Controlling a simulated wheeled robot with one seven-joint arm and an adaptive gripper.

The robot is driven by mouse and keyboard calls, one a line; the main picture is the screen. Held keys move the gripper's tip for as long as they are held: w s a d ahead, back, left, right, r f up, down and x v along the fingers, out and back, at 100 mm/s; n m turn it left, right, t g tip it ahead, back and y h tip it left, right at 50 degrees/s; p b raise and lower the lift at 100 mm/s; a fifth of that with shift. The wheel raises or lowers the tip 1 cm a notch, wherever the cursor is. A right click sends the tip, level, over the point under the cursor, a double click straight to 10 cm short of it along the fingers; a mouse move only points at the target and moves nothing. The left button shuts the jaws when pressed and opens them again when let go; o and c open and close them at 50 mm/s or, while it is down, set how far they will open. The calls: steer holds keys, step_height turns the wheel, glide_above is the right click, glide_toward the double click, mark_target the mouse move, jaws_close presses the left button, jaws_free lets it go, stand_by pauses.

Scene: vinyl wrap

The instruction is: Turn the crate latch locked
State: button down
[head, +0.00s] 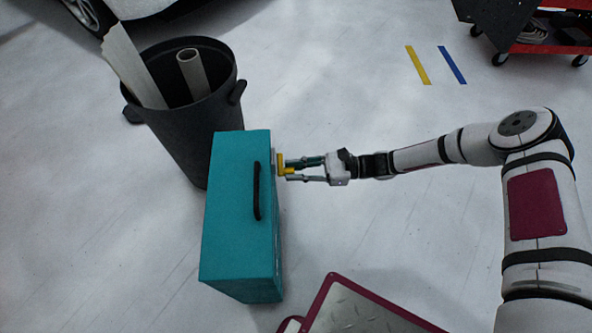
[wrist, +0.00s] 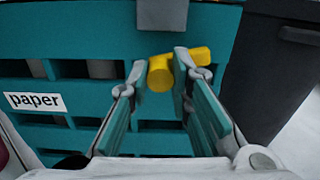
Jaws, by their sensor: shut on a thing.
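The teal crate (head: 238,225) stands on the floor with a black handle (head: 257,190) on its top. The yellow latch (head: 280,161) sits on the crate's right side near the far end. In the wrist view, the latch (wrist: 158,75) lies below a grey plate (wrist: 162,14) on the slatted crate wall (wrist: 70,20). A yellow part runs to the right behind the right finger. My gripper (head: 290,172) reaches in from the right and is shut on the latch, one finger on each side. The fingers hide part of the latch.
A dark bin (head: 190,125) with rolled material stands behind the crate. A maroon-edged metal plate (head: 360,312) lies at the front. A red cart (head: 550,45) is at the far right. The crate wall carries a "paper" label (wrist: 35,102). Open floor lies right of the crate.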

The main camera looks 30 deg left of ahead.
steer(key=n+b, duration=0.1)
steer(key=n, duration=0.6)
steer(key=shift+b, duration=0.3)
steer(key=n+b, duration=0.1)
steer(key=n, duration=0.3)
steer(key=shift+n, duration=0.4)
steer(key=shift+n+b, duration=0.45)
steer(key=shift+n, duration=1.35)
steer(key=shift+d, duration=0.1)
steer(key=c, duration=1.4)
jaws_free()
steer(key=shift+c, duration=0.2)
